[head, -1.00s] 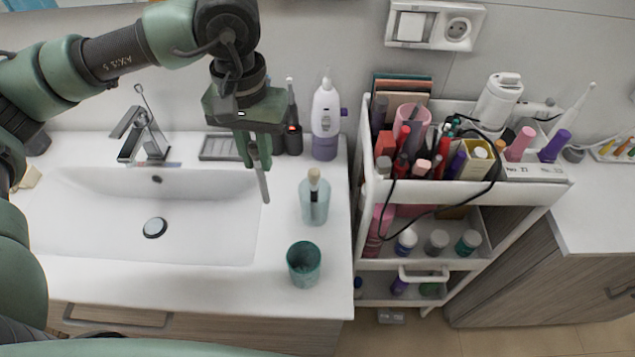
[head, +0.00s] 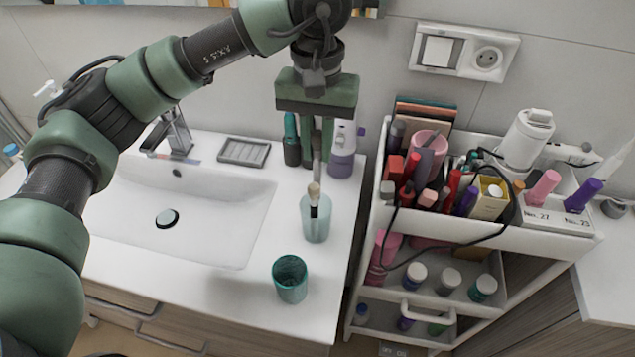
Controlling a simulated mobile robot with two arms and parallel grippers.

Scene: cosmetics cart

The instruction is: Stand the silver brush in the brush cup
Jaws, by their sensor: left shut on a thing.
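My left gripper (head: 317,150) points down above the pale blue glass brush cup (head: 317,226) and is shut on the silver brush (head: 317,170). The silver brush hangs roughly upright below the fingers. Its lower end is at about the cup's mouth, behind the cream head of another brush (head: 313,192) that stands in the cup. I cannot tell whether that end is inside the rim. My right gripper is not in view.
An empty teal tumbler (head: 290,279) stands in front of the brush cup. A purple-and-white bottle (head: 342,150) and a teal item (head: 291,140) stand behind. The sink (head: 120,205) is left; a crowded white cart (head: 470,228) is right.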

